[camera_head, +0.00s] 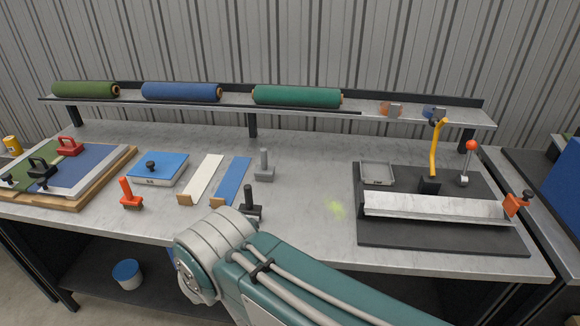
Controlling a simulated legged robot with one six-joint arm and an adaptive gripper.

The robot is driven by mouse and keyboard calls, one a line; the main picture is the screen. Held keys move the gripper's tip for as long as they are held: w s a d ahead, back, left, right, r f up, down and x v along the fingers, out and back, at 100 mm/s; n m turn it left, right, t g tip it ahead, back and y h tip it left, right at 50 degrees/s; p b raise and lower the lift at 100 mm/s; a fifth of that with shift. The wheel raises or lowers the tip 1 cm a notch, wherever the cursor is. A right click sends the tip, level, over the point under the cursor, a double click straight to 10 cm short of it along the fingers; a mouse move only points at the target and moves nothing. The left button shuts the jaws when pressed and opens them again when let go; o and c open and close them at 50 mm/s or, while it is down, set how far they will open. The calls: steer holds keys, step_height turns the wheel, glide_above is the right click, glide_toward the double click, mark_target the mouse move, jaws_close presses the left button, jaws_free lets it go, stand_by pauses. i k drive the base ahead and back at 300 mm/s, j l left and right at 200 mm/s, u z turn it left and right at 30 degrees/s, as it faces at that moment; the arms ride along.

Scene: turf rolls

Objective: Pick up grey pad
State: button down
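A small grey upright tool (264,165) with a post handle on a flat base stands on the bench, right of the blue strip. It may be the grey pad, but I cannot tell for sure. A similar black tool (251,205) stands just in front of it, and an orange one (130,195) stands further left. A shallow grey tray (378,174) lies on the dark mat at the right. My arm reaches in from the bottom, its rounded joint near the bench's front edge. My gripper is out of view.
A white strip (201,178) and a blue strip (231,181) lie left of centre. A shelf (237,104) with turf rolls runs along the back. A metal channel (435,206) crosses the mat.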

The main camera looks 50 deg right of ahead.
mark_target(263, 172)
steer(key=z, duration=1.3)
